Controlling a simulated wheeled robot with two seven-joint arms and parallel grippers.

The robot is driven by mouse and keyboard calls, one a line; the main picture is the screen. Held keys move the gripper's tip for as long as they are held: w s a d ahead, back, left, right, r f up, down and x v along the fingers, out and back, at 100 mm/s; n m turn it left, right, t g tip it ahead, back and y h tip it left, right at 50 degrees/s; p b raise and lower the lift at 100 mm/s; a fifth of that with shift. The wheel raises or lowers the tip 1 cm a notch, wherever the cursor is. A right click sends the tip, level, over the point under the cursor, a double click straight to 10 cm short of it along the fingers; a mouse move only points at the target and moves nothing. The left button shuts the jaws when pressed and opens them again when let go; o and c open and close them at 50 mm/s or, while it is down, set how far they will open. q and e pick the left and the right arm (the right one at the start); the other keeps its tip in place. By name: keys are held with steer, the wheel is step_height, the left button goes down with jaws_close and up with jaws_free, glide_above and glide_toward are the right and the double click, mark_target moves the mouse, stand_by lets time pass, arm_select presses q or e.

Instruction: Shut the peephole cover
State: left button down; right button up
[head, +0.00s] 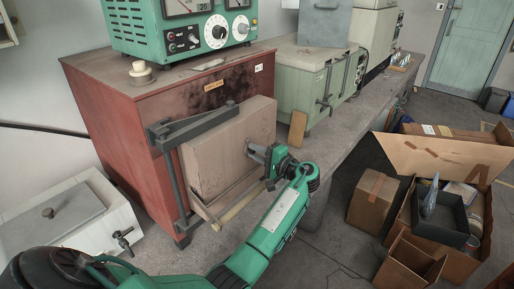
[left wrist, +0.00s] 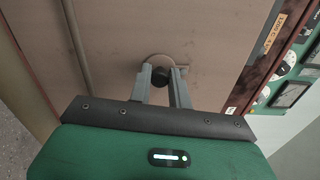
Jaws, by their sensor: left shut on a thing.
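The peephole cover (left wrist: 162,58) is a small round beige piece on the face of the furnace door, seen in the left wrist view with a dark round knob (left wrist: 160,76). My left gripper (left wrist: 161,72) has one finger on each side of the knob and is shut on it. In the head view the left gripper (head: 258,153) is at the right part of the beige door (head: 215,160), where its fingers and wrist mostly hide the cover. Whether the peephole behind is covered cannot be told. My right gripper is not in view.
The door hangs on a dark metal bracket (head: 178,130) before the red furnace (head: 105,130), with a pale bar (head: 238,208) along its bottom. A green meter box (head: 180,28) stands on top. Cardboard boxes (head: 374,198) lie on the floor at right.

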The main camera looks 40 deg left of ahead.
arm_select(q)
steer(key=shift+s+m, duration=0.1)
steer(key=shift+m, duration=0.2)
steer(key=c, duration=1.3)
jaws_free()
steer(key=shift+d, duration=0.15)
steer(key=shift+d+f, duration=0.1)
steer(key=shift+d, duration=0.2)
steer(key=s+d+b, duration=0.1)
steer(key=d+b, duration=0.3)
steer(key=d, duration=0.9)
